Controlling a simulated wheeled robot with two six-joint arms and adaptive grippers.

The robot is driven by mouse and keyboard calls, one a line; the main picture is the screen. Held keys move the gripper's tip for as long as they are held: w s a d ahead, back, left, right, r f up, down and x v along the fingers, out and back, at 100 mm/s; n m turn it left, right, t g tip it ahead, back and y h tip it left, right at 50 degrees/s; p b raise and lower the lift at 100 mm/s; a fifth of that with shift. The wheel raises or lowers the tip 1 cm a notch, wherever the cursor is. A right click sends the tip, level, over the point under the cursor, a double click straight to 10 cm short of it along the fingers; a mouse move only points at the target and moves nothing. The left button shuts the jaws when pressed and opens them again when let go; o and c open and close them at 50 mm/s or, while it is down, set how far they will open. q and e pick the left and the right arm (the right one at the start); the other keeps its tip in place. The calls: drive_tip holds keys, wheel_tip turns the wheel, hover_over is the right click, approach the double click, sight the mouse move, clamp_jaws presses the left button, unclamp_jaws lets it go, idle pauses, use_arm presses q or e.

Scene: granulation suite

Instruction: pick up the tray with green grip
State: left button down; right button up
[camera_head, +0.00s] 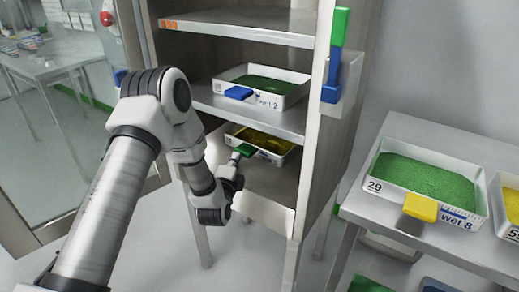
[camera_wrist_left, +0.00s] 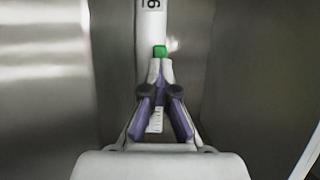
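The tray with the green grip (camera_head: 262,143) is a white tray of yellow granules on the lower shelf of the open cabinet. Its green grip (camera_head: 244,150) points out toward my left arm. My left gripper (camera_head: 238,160) reaches in at the shelf front and meets this grip. In the left wrist view the fingers (camera_wrist_left: 160,66) come close together at the green grip (camera_wrist_left: 160,51), with its end at the fingertips, and look shut on it. The tray's white front wall (camera_wrist_left: 152,20) shows just beyond. The tray still rests on the shelf. My right gripper is not in view.
A white tray with green granules and a blue grip (camera_head: 238,93) stands on the shelf above. The cabinet's side post (camera_head: 308,150) rises to the right. On the right bench, a tray labelled 29 (camera_head: 400,199) has a yellow grip. A glass door (camera_head: 85,130) stands left.

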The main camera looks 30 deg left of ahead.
use_arm(q)
drive_tip(key=c, duration=1.9)
unclamp_jaws()
drive_tip(key=o, duration=0.5)
drive_tip(key=shift+o, duration=0.2)
drive_tip(key=shift+s, duration=0.1)
